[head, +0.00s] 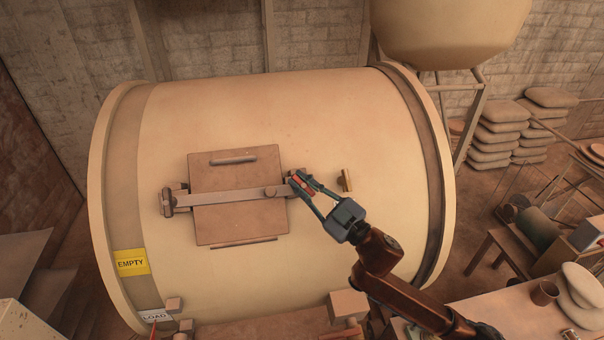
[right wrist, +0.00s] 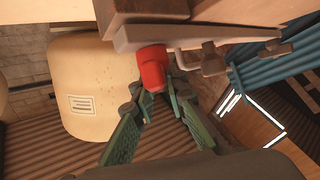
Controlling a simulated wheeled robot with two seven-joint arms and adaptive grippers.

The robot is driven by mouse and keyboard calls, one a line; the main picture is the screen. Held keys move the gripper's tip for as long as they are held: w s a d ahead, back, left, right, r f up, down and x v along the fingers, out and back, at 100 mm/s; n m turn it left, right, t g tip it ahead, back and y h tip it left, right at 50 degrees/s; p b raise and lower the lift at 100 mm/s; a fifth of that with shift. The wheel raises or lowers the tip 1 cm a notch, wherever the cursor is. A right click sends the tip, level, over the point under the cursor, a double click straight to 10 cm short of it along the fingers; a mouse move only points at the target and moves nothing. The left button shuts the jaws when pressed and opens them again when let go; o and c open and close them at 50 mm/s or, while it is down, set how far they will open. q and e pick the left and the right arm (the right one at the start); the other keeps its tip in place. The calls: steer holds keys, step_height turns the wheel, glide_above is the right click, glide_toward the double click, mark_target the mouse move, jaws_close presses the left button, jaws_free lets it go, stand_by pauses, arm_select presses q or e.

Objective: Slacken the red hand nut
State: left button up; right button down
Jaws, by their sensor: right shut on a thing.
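The red hand nut (head: 300,184) sits at the right end of the bar (head: 232,196) that crosses the square hatch plate (head: 240,222) on the big drum. In the right wrist view the red nut (right wrist: 152,67) shows as a short red cylinder under the bar's end. My right gripper (head: 304,184) is shut on the nut, its green fingers (right wrist: 152,100) on either side of it. The fingers partly cover the nut in the head view. My left gripper does not show.
The large cream drum (head: 330,130) fills the middle. A small brass peg (head: 346,180) stands out right of the nut. Yellow EMPTY (head: 132,262) and white LOAD (head: 155,316) signs are at lower left. A table (head: 500,310) with stones is at lower right.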

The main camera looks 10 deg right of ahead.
steer(key=n+g+y, duration=0.1)
steer(key=n+g, duration=0.2)
steer(key=shift+n+y+p, duration=0.3)
steer(key=shift+y+p, duration=0.1)
steer(key=shift+a+n+g+y, duration=0.1)
steer(key=shift+n+g+y, duration=0.3)
steer(key=shift+n+g, duration=2.05)
steer(key=shift+s+f+n+g, duration=0.15)
steer(key=shift+n+g, duration=0.5)
steer(key=shift+g, duration=0.4)
steer(key=shift+n+g, duration=0.3)
steer(key=shift+g, duration=0.2)
steer(key=c, duration=1.9)
jaws_free()
steer(key=shift+a, duration=0.1)
steer(key=shift+c, duration=0.2)
steer(key=v, duration=1.2)
